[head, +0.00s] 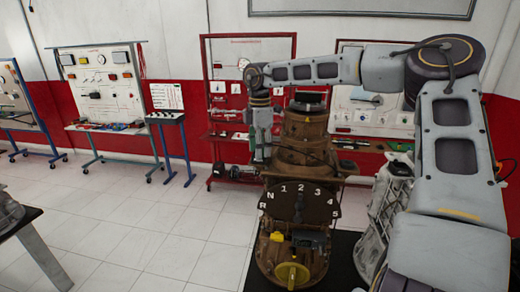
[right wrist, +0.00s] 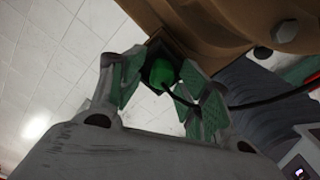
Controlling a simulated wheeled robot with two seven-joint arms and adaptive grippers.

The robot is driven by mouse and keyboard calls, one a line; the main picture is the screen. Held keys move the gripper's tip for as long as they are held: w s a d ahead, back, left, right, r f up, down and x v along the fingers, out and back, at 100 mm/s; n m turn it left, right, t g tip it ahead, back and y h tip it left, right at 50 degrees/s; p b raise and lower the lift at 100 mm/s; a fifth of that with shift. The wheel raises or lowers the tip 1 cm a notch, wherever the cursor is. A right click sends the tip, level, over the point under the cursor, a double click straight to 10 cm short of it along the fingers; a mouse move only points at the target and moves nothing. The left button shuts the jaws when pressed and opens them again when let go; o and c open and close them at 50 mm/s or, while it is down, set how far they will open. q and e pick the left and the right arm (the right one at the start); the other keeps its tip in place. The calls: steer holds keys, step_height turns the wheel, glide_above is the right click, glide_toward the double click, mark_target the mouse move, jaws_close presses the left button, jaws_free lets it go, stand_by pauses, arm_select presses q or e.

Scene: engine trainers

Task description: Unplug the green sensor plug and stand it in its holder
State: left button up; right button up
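The green sensor plug (right wrist: 162,74) sits in a dark socket (right wrist: 157,50) under a brown housing (right wrist: 225,30) in the right wrist view. A black cable runs from the plug to the right. My right gripper (right wrist: 161,82) has its two green-padded fingers apart, one on each side of the plug, with a gap visible at least on the right. In the head view my right gripper (head: 262,150) points down at the left side of the brown engine trainer (head: 300,155), and the plug is hidden there. I cannot make out the holder. My left gripper is not in view.
A gear plate (head: 300,202) and a yellow part (head: 292,274) are on the front of the trainer. A grey metal casting (head: 390,205) stands to its right. A dark table edge (head: 25,220) is at the far left. The tiled floor (head: 140,225) between is clear.

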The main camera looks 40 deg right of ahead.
step_height(320, 180, up, 12)
steer(key=shift+f, duration=0.15)
stand_by(0.5)
steer(key=shift+s+a+f, duration=0.1)
stand_by(0.9)
